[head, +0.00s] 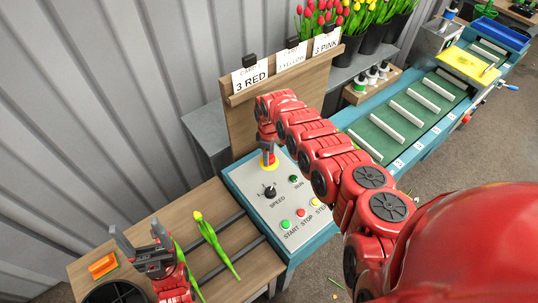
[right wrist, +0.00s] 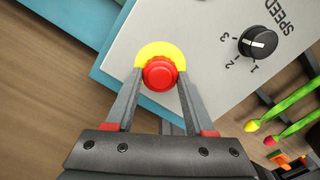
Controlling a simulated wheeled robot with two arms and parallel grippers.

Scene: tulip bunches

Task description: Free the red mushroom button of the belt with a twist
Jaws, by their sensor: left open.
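The red mushroom button (right wrist: 160,73) sits on a yellow disc (right wrist: 154,50) on the belt's grey control panel (head: 248,187). My right gripper (head: 268,150) points down over the button. In the right wrist view my right gripper's fingers (right wrist: 160,80) stand on either side of the red cap, very close to it. I cannot tell whether they touch it. In the head view the yellow disc (head: 270,167) shows below the fingers, and the cap is mostly hidden. My left gripper (head: 142,238) is open and empty over the wooden table at the lower left.
The panel also has a black speed knob (head: 269,192), a green run lamp (head: 293,179) and start and stop buttons (head: 285,225). A wooden card board (head: 238,125) stands close behind. A yellow tulip (head: 212,237) lies on the table (head: 245,262). The green belt (head: 395,140) extends right.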

